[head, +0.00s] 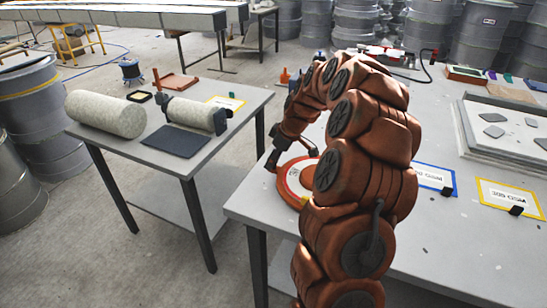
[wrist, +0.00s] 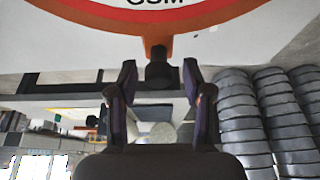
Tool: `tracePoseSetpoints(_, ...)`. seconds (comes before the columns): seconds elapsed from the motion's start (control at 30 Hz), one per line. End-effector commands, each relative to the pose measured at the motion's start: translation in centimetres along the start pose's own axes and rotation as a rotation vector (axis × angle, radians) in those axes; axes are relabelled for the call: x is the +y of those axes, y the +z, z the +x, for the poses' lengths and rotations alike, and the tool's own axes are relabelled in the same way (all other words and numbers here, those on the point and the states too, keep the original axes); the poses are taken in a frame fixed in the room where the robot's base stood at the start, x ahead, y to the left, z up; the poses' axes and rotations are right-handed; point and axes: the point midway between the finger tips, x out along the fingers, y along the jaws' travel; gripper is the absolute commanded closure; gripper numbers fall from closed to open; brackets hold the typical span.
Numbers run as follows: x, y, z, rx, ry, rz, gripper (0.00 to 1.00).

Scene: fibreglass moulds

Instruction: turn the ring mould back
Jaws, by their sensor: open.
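The ring mould (head: 284,187) is a round orange disc with a white and red face, lying near the left edge of the right-hand table. My arm hides part of its right side. In the wrist view its orange rim (wrist: 95,14) crosses the top, with part of the lettering "GSM" above it. A dark knob (wrist: 159,68) on a short orange tab sticks out from this rim. My gripper (wrist: 158,78) is open, with one finger on each side of the knob; I cannot tell whether they touch it. In the head view my gripper (head: 272,162) is at the mould's far left edge.
The right table (head: 400,235) also bears a blue-edged card (head: 432,178), a yellow-edged card (head: 508,197) and a flat tray (head: 505,145) with grey pieces. A gap separates it from the left table (head: 225,105), which holds rolls and a dark mat (head: 175,141). Drums (head: 35,105) stand far left.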

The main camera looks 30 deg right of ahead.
Motion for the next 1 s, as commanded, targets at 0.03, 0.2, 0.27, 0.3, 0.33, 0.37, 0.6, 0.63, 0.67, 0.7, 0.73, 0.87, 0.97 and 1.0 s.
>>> tracePoseSetpoints(0.03,0.00,-0.02,0.15,0.000,0.000,0.000,0.50)
tracePoseSetpoints(0.2,0.06,-0.02,0.23,0.001,0.002,0.000,0.50)
tracePoseSetpoints(0.27,0.06,-0.02,0.22,0.001,0.002,0.000,0.51)
tracePoseSetpoints(0.3,0.06,-0.01,0.22,0.001,0.002,0.001,0.55)
tracePoseSetpoints(0.33,0.06,-0.01,0.22,0.001,0.002,0.001,0.58)
tracePoseSetpoints(0.37,0.06,-0.01,0.22,0.001,0.002,0.001,0.61)
tracePoseSetpoints(0.6,0.07,-0.01,0.21,0.001,0.002,0.001,0.86)
tracePoseSetpoints(0.63,0.07,-0.01,0.21,0.001,0.002,0.001,0.90)
tracePoseSetpoints(0.67,0.07,-0.01,0.21,0.001,0.002,0.001,0.93)
tracePoseSetpoints(0.7,0.07,-0.01,0.21,0.001,0.002,0.001,0.97)
tracePoseSetpoints(0.73,0.06,-0.01,0.21,0.001,0.002,0.001,1.00)
tracePoseSetpoints(0.87,0.06,-0.01,0.21,0.001,0.002,0.001,1.00)
tracePoseSetpoints(0.97,0.06,0.00,0.21,0.001,0.002,0.001,1.00)
tracePoseSetpoints(1.0,0.07,-0.01,0.20,0.001,0.002,0.001,1.00)
